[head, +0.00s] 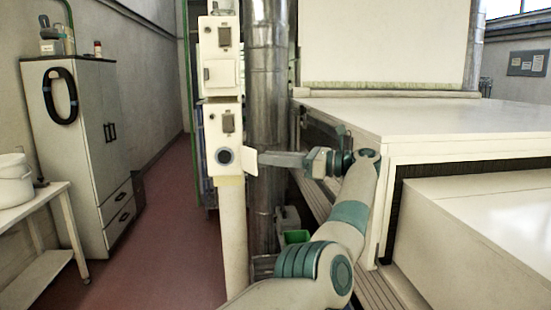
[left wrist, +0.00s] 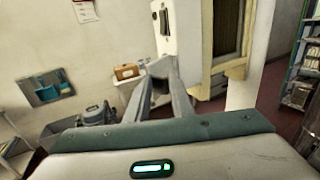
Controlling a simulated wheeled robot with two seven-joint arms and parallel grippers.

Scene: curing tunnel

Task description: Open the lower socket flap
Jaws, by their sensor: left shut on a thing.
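The white socket post (head: 233,235) stands left of centre in the head view. On its lower box, the round dark blue lower socket (head: 224,157) is exposed. The lower socket flap (head: 249,163) stands swung out to the right of it. My left gripper (head: 262,158) reaches in from the right, with its fingers shut on the flap's edge. In the left wrist view my left gripper's fingers (left wrist: 163,68) come together ahead; the flap between them is hard to make out. My right gripper is not in view.
An upper box with a closed flap (head: 221,76) sits above on the post. A metal duct (head: 267,90) rises just behind it. A large white machine top (head: 430,120) fills the right. A cabinet (head: 75,150) and a bench (head: 35,205) stand left; the red floor between is clear.

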